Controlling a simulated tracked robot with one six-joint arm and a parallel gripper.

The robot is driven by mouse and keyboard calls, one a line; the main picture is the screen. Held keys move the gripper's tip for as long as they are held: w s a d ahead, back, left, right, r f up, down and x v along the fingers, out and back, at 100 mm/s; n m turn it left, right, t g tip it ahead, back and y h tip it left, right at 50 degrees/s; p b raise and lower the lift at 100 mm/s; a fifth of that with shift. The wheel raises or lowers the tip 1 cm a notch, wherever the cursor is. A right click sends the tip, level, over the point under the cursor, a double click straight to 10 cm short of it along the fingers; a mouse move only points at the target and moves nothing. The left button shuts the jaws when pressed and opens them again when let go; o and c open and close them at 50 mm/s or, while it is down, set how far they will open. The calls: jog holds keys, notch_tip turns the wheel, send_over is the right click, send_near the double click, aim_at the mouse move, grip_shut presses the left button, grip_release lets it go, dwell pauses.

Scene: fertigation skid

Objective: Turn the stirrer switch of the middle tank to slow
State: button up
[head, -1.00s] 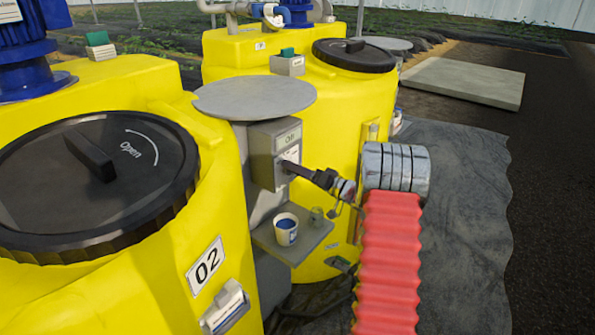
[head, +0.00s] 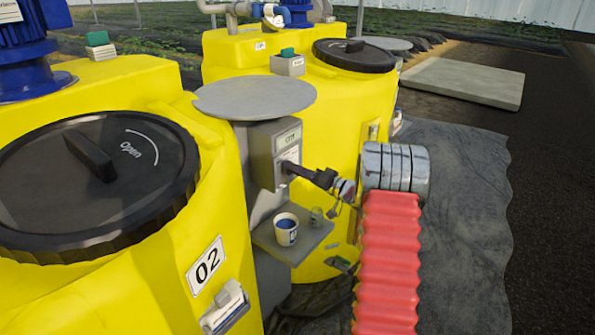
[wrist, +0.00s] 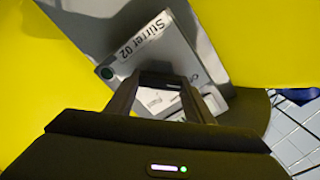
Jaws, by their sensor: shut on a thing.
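The stirrer control box (head: 273,152) is a grey box under a round grey plate, between two yellow tanks. Its small display (head: 289,138) appears to read "Off". In the wrist view the grey panel (wrist: 172,45) is labelled "Stirrer 02" and has a green spot. The near yellow tank (head: 225,225) carries the label 02. My gripper (head: 288,168) is at the box's front face. In the wrist view my gripper (wrist: 163,84) has its two dark fingers against the panel, shut on the switch. The switch is mostly hidden, so its setting cannot be read.
The round grey plate (head: 255,97) overhangs the box closely. Another yellow tank (head: 335,110) stands behind. Dark sheeting (head: 460,190) covers open ground at right.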

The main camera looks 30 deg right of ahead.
jog(key=shift+d+f+m, duration=0.1)
jog(key=shift+m, duration=0.4)
jog(key=m, duration=0.3)
jog(key=shift+f+m, duration=0.1)
jog(key=shift+m, duration=0.2)
jog(key=shift+d+f+m, duration=0.1)
jog(key=shift+f+m, duration=0.05)
jog(key=shift+m, duration=2.05)
jog(key=o, duration=1)
jog(key=shift+o, duration=0.2)
jog(key=shift+s, duration=0.1)
jog(key=v, duration=1.3)
jog(key=shift+s, duration=0.3)
